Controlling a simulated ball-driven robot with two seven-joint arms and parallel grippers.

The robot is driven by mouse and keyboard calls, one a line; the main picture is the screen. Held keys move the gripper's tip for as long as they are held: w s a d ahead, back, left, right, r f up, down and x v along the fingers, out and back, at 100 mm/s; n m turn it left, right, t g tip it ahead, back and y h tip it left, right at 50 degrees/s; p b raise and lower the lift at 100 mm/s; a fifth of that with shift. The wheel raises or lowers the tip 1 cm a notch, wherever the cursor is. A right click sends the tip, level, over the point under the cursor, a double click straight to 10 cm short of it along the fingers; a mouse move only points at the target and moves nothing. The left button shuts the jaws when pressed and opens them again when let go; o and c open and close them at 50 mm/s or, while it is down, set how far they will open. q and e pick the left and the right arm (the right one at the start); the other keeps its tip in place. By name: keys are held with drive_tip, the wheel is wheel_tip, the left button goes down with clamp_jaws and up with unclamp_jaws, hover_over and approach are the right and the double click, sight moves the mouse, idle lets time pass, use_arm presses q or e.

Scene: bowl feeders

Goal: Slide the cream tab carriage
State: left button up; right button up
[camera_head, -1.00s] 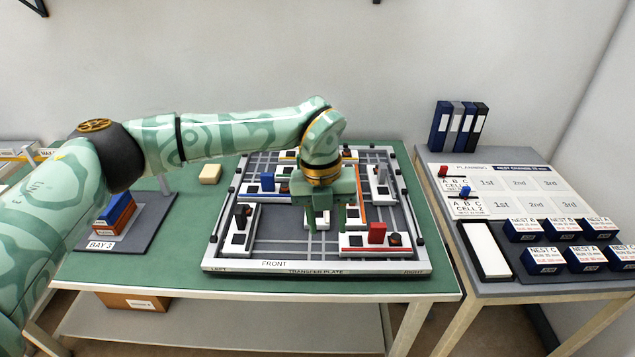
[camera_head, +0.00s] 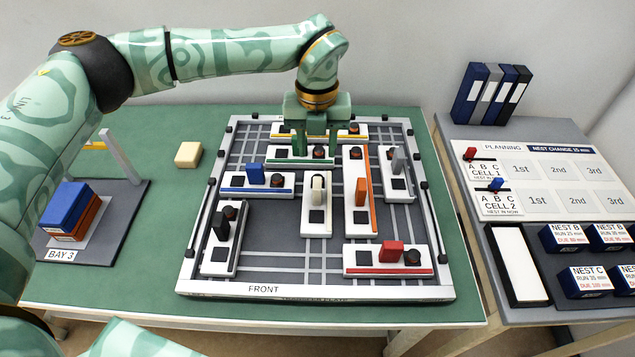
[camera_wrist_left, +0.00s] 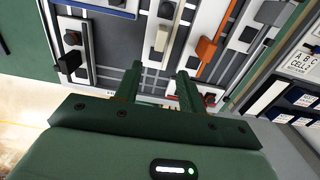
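The cream tab carriage (camera_head: 317,221) is a white block near the middle of the transfer plate, with an upright cream tab (camera_head: 318,189) and a dark square in front of it. The cream tab also shows in the left wrist view (camera_wrist_left: 161,38), beyond the fingertips. My left gripper (camera_head: 318,152) is raised above the plate, fingers pointing down and apart, with nothing between them. In the head view its fingers overlap the green-striped carriage (camera_head: 284,159) behind the cream one. The fingers also show apart in the left wrist view (camera_wrist_left: 159,78). My right gripper is not in view.
The orange-tab carriage (camera_head: 361,193) stands close right of the cream one. The red-tab carriage (camera_head: 390,262) is in front to the right, the black-tab one (camera_head: 221,228) to the left, the blue-tab one (camera_head: 256,180) back left. Bare plate (camera_head: 275,240) lies front left.

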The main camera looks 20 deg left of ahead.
use_arm(q)
hover_over(317, 186)
wheel_tip(317, 186, down, 5)
drive_tip(key=shift+s+r+b, duration=0.1)
drive_tip(key=shift+r+b, duration=0.1)
drive_tip(key=shift+b, duration=0.15)
wheel_tip(317, 186, down, 10)
drive_tip(key=shift+b, duration=1)
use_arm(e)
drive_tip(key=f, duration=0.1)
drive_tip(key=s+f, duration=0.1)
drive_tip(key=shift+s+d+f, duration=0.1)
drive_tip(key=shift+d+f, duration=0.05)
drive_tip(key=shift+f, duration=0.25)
use_arm(q)
drive_tip(key=c, duration=0.9)
drive_tip(key=shift+r, duration=0.1)
clamp_jaws()
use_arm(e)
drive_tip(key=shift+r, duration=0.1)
